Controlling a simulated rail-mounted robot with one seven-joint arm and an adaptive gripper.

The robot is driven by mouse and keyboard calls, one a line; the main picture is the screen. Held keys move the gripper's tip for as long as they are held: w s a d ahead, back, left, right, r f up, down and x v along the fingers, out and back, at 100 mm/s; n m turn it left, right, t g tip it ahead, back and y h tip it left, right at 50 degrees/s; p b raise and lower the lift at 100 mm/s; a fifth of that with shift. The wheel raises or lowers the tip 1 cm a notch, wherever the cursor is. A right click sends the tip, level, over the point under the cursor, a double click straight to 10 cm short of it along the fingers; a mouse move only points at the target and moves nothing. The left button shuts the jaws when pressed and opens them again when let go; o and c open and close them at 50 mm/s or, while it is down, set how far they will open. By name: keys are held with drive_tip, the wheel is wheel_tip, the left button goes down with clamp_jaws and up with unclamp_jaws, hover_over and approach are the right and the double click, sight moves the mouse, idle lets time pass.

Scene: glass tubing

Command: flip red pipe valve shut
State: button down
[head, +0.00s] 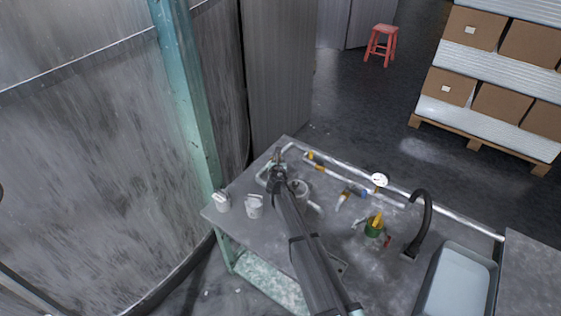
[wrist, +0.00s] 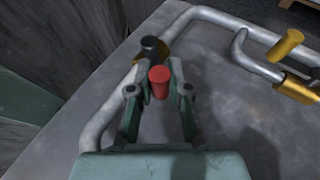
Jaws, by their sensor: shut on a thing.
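In the wrist view a small red valve handle (wrist: 159,84) sits between the two fingers of my gripper (wrist: 158,72), which is shut on it. Just beyond it, a brass-coloured valve body with a dark round end (wrist: 152,46) is on the bent grey pipe (wrist: 108,112). In the head view my gripper (head: 278,172) is over the far left part of the workbench, at the pipe (head: 264,175). The red handle is hidden or too small to tell there.
A teal post (head: 187,95) stands at left.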

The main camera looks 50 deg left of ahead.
drive_tip(key=c, duration=1.1)
unclamp_jaws()
drive_tip(key=shift+w, duration=0.1)
wheel_tip(320, 180, up, 10)
